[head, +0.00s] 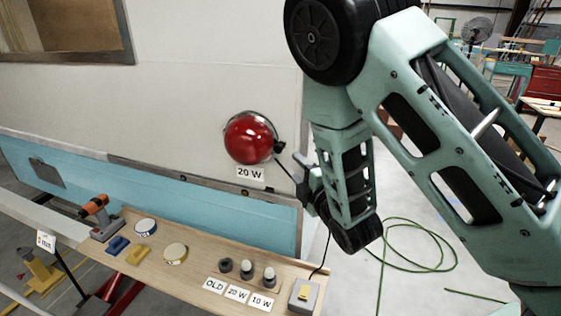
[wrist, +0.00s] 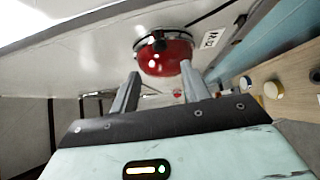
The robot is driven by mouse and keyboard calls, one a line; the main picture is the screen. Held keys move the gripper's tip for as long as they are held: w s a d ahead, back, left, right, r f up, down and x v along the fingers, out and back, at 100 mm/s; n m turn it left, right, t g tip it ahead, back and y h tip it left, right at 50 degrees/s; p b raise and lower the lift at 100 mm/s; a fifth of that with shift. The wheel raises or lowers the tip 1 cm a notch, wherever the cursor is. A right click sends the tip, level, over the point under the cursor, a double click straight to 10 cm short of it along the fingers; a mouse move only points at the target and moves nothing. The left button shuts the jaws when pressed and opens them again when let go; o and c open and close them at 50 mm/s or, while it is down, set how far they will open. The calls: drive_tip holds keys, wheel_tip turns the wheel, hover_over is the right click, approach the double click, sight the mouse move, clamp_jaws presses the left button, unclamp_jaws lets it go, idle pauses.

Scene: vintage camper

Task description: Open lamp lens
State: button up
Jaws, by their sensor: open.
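The lamp's round red lens (head: 249,138) is on the cream camper wall, above a "20 W" label (head: 250,174). It appears closed, with a thin metal rim around it. In the wrist view the red lens (wrist: 166,58) is just beyond my fingertips, with a dark clip-like part (wrist: 158,42) at its edge. My gripper (wrist: 160,80) is open and empty, its two grey fingers spread and pointing at the lens. In the head view my gripper is at the lens's right side, partly hidden by my arm. I cannot tell whether a finger touches the rim.
A green hose (head: 415,262) lies on the floor at right.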

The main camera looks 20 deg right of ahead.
sight(279, 150)
drive_tip(key=w+p, duration=0.1)
drive_tip(key=w, duration=0.2)
drive_tip(key=w+a+p, duration=0.1)
drive_tip(key=w, duration=0.2)
drive_tip(key=w+p, duration=0.1)
drive_tip(key=w, duration=0.2)
drive_tip(key=shift+a+r+p, duration=0.15)
drive_tip(key=shift+a+p, duration=0.05)
drive_tip(key=shift+p, duration=0.1)
drive_tip(key=shift+w+a, duration=0.15)
drive_tip(key=shift+w, duration=0.7)
clamp_jaws()
drive_tip(key=shift+a, duration=0.1)
